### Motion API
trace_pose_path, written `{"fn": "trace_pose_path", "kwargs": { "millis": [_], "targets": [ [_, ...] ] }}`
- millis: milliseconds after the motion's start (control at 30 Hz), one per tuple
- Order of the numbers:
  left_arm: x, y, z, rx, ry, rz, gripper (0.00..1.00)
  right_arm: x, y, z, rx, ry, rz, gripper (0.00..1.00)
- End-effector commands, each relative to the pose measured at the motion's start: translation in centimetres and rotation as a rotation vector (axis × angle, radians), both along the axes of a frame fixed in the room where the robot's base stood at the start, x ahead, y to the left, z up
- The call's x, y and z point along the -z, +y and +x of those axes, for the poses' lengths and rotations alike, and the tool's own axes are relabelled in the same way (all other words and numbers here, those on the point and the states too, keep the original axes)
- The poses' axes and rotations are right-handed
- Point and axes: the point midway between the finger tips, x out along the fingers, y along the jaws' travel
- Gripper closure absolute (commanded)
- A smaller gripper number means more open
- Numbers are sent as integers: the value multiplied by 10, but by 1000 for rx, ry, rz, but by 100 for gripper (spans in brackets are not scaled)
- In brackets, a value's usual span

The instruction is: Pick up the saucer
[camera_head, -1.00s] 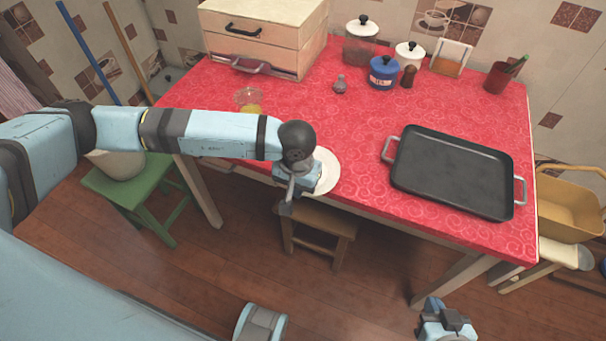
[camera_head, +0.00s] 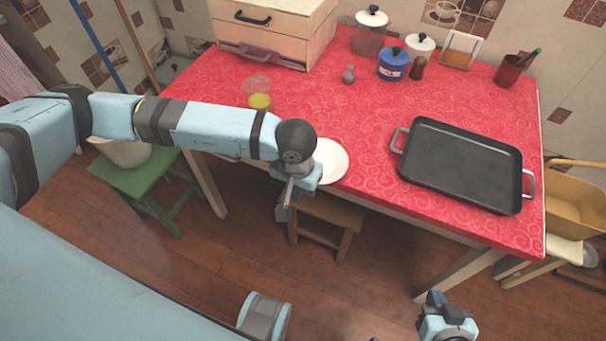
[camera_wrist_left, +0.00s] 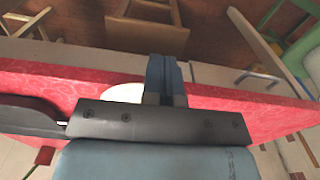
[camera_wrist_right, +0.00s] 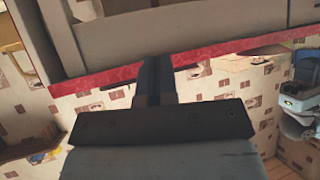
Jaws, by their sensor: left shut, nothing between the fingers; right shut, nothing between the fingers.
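The white saucer (camera_head: 331,162) lies on the red cloth at the table's front edge, partly hidden by my left arm in the head view. Part of it also shows in the left wrist view (camera_wrist_left: 122,93), beside the fingers. My left gripper (camera_head: 282,212) is shut and empty, just off the front edge of the table beside the saucer; it also shows in the left wrist view (camera_wrist_left: 166,75). My right gripper (camera_head: 437,300) is low in front of the table, far from the saucer. It is shut and empty in the right wrist view (camera_wrist_right: 155,72).
A black tray (camera_head: 465,165) with handles covers the table's right side. A yellow-filled glass (camera_head: 259,98) stands behind my left arm. Jars, a blue pot (camera_head: 392,65) and a wooden drawer box (camera_head: 270,30) stand at the back. A wooden stool (camera_head: 328,215) is under the front edge.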

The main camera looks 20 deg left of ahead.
Motion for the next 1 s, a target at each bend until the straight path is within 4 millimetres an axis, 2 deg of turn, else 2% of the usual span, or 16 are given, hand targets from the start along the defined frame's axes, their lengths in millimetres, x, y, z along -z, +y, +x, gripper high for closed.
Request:
{"fn": "trace_pose_path", "kwargs": {
  "millis": [33,200,367,400,533,667,800,900,1000],
  "targets": [
    [0,0,-14,4,3,-1,100,-2,0,1,0,-4,1,100],
    [0,0,-49,3,3,-2,100,-4,-1,1,0,-10,0,100],
    [0,1,-68,0,1,-1,100,-3,-1,1,-1,-10,-1,100],
    [0,1,-71,-1,1,-1,93,-3,-1,1,-1,-10,-1,100],
    [-1,-8,-77,-6,6,-43,64,-4,-1,1,-1,-8,-2,100],
    [-7,-35,-80,-36,21,-197,64,-8,-1,0,0,-2,0,100],
    [-20,-66,-76,-117,20,-439,64,-11,-2,-1,2,11,0,100],
    [-31,-77,-67,-195,-3,-601,64,-13,-2,-2,4,17,2,100],
    [-39,-76,-55,-289,-43,-743,64,-17,-3,-2,7,22,3,100]
  ]
}}
